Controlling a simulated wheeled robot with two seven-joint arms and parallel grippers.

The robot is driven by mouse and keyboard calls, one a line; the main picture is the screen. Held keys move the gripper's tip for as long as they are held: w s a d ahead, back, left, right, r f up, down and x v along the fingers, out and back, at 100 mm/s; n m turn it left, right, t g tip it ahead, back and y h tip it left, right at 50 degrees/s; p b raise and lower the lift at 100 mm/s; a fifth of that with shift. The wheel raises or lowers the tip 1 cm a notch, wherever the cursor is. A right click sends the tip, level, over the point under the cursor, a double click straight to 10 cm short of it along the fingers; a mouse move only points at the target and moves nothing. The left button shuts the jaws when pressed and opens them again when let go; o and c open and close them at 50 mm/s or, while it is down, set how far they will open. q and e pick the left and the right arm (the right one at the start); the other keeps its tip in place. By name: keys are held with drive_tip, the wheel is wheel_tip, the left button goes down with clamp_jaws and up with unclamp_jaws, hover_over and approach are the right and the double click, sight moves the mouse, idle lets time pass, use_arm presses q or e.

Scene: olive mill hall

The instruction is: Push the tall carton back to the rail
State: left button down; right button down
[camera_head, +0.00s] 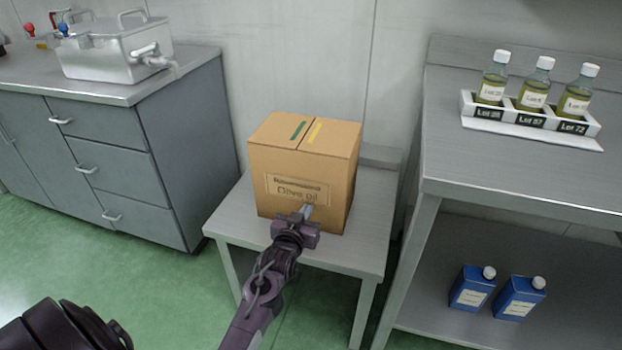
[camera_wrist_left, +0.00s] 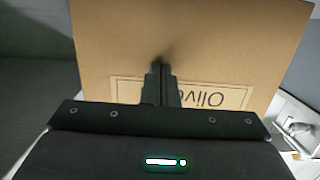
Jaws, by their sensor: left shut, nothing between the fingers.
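The tall carton (camera_head: 290,165), brown cardboard with an olive oil label and green and yellow strips on top, stands upright on a small grey table (camera_head: 227,221). The raised rail (camera_head: 381,156) runs along the table's back edge. The carton hides most of it, so I cannot tell whether they touch. My left gripper (camera_head: 307,212) is shut and empty, its fingertips at the carton's front face just below the label. In the left wrist view the shut fingers (camera_wrist_left: 161,70) point at the carton (camera_wrist_left: 205,40), with a dark contact shadow at the tips. My right gripper is out of view.
A grey cabinet (camera_head: 180,150) with a steel tank (camera_head: 115,48) stands left. On the right, a steel bench (camera_head: 520,175) carries a white rack (camera_head: 530,122) of oil bottles, with two blue containers (camera_head: 471,288) on its lower shelf. Table space is free left and right of the carton.

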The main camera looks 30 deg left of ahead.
sight(312, 199)
use_arm(q)
drive_tip(key=shift+r+b+x, duration=0.2)
drive_tip(key=shift+b+x, duration=0.2)
drive_tip(key=shift+x, duration=1)
drive_tip(key=shift+r+b+x, duration=0.2)
drive_tip(key=shift+b+x, duration=0.2)
drive_tip(key=shift+x, duration=1)
drive_tip(key=shift+s+d+r+p, duration=0.1)
drive_tip(key=shift+s+p, duration=0.1)
drive_tip(key=shift+p, duration=0.2)
drive_tip(key=p+v, duration=0.1)
drive_tip(key=v, duration=0.1)
drive_tip(key=p+v, duration=0.1)
drive_tip(key=p, duration=0.1)
drive_tip(key=f+p+v, duration=0.1)
drive_tip(key=v, duration=0.1)
drive_tip(key=shift+s+r, duration=0.2)
drive_tip(key=shift+s, duration=0.25)
drive_tip(key=shift+s+d+f+p, duration=0.1)
drive_tip(key=shift+s+d+p, duration=0.05)
drive_tip(key=shift+s+p, duration=0.25)
